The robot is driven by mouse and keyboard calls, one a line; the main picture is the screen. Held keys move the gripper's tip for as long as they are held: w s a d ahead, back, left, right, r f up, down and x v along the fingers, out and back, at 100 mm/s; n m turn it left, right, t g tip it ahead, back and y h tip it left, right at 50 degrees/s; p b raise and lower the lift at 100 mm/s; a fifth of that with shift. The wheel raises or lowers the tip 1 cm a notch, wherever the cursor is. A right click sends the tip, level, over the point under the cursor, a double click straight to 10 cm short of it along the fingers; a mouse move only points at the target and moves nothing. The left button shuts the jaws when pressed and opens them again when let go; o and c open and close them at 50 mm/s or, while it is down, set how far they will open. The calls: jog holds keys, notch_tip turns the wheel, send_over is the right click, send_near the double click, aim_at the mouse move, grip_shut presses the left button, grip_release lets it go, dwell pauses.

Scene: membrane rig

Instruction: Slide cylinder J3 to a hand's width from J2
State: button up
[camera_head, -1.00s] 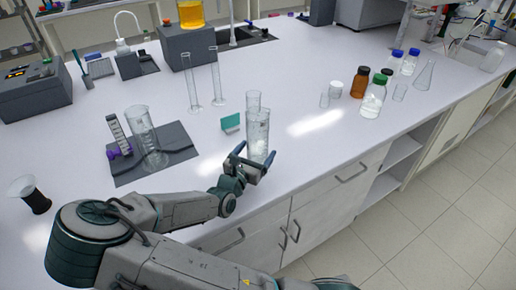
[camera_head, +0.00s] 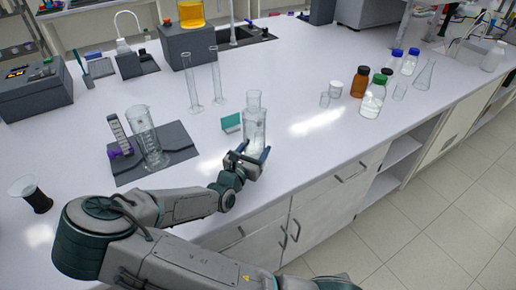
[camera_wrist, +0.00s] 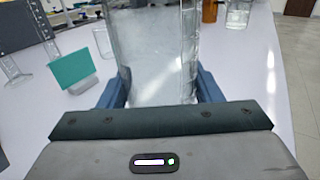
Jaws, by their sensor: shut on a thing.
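My gripper (camera_head: 250,160) is shut on a clear glass cylinder (camera_head: 254,133) with graduation marks, standing upright near the front edge of the bench. In the wrist view the glass cylinder (camera_wrist: 155,55) fills the space between the blue fingers of my gripper (camera_wrist: 160,92). Two tall, thin cylinders, one left (camera_head: 192,85) and one right (camera_head: 216,78), stand farther back. No J2 or J3 label is readable.
A teal card (camera_head: 231,122) stands close to the left of the held cylinder. A dark mat (camera_head: 180,140) with glassware lies further left. Bottles, including a brown one (camera_head: 360,82), stand to the right. The bench between is clear.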

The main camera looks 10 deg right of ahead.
jog(key=shift+w+a+p, duration=0.25)
jog(key=shift+w+a, duration=0.05)
jog(key=shift+a, duration=0.5)
jog(key=shift+w+a+p, duration=0.25)
jog(key=shift+a, duration=0.6)
jog(key=shift+w+a+p, duration=0.25)
jog(key=shift+w+a, duration=0.05)
jog(key=shift+a, duration=0.5)
jog(key=shift+w+a+p, duration=0.25)
jog(key=shift+w+a, duration=0.1)
jog(key=shift+a, duration=0.55)
jog(key=shift+w+a+p, duration=0.2)
jog(key=shift+w+a, duration=0.1)
jog(key=shift+a, duration=0.6)
jog(key=shift+w+a, duration=0.2)
jog(key=shift+a, duration=0.3)
jog(key=shift+w+a, duration=0.15)
jog(key=shift+a, duration=0.35)
jog(key=shift+a, duration=0.1)
jog(key=shift+w+a, duration=0.35)
jog(key=shift+a, duration=0.55)
jog(key=shift+w+a, duration=0.3)
jog(key=shift+a, duration=0.65)
jog(key=shift+w+a, duration=0.35)
jog(key=shift+a, duration=0.55)
jog(key=shift+a, duration=0.1)
jog(key=shift+w+a, duration=0.3)
jog(key=shift+a, duration=0.4)
